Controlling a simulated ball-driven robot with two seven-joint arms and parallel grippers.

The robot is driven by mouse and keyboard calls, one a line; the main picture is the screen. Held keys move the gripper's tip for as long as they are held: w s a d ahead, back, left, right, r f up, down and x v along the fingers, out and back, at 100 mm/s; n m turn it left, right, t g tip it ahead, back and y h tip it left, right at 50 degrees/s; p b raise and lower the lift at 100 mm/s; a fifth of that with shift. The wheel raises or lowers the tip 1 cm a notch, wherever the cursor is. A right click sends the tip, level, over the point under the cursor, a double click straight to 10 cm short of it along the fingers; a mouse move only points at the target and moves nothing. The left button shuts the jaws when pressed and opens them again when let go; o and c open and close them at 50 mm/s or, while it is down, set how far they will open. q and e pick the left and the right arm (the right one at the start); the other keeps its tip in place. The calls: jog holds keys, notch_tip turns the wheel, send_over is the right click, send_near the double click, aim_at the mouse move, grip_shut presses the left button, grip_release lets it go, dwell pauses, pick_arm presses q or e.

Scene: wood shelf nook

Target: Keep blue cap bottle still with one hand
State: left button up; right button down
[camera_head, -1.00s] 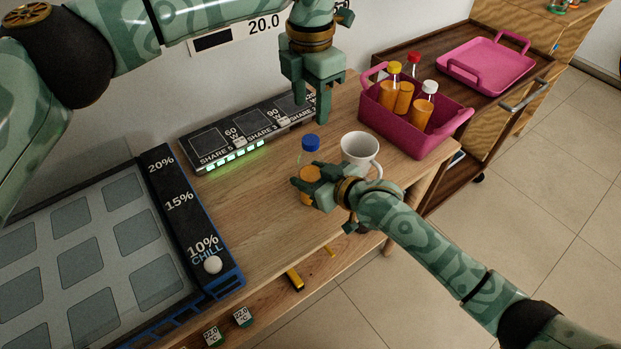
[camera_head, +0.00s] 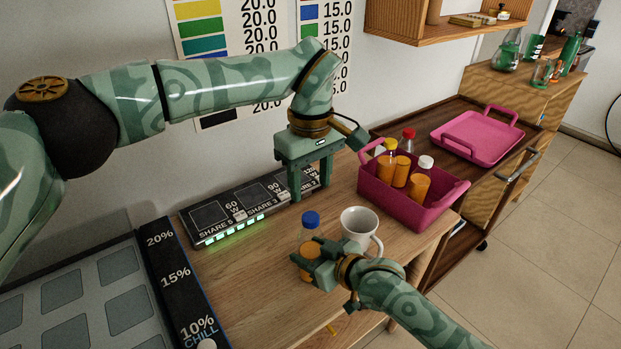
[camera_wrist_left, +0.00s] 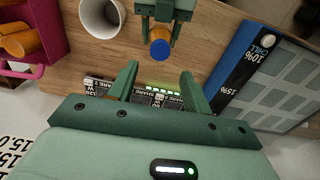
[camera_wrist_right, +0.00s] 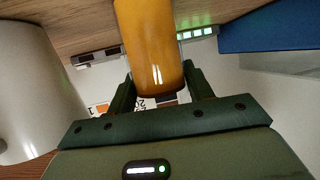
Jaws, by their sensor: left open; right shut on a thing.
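The blue cap bottle (camera_head: 310,228) stands upright on the wooden table, with orange contents and a clear neck. Its blue cap also shows in the left wrist view (camera_wrist_left: 160,48), and its orange body fills the middle of the right wrist view (camera_wrist_right: 150,45). My right gripper (camera_head: 308,262) is shut around the bottle's lower body. My left gripper (camera_head: 310,192) is open and empty, pointing down behind the bottle, above the edge of the dark share panel. In the left wrist view its two fingers (camera_wrist_left: 158,82) are apart, with the cap beyond them.
A white mug (camera_head: 358,228) stands close right of the bottle. A pink basket (camera_head: 440,207) with several bottles sits at the table's right end. The dark share panel (camera_head: 213,214) lies behind, and the chill tray (camera_head: 172,277) is at left. A pink tray (camera_head: 480,145) rests on the cart.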

aim_at(310, 217)
pick_arm(q)
jog(key=shift+f, duration=0.4)
notch_tip(310, 217, down, 7)
jog(key=shift+f, duration=0.1)
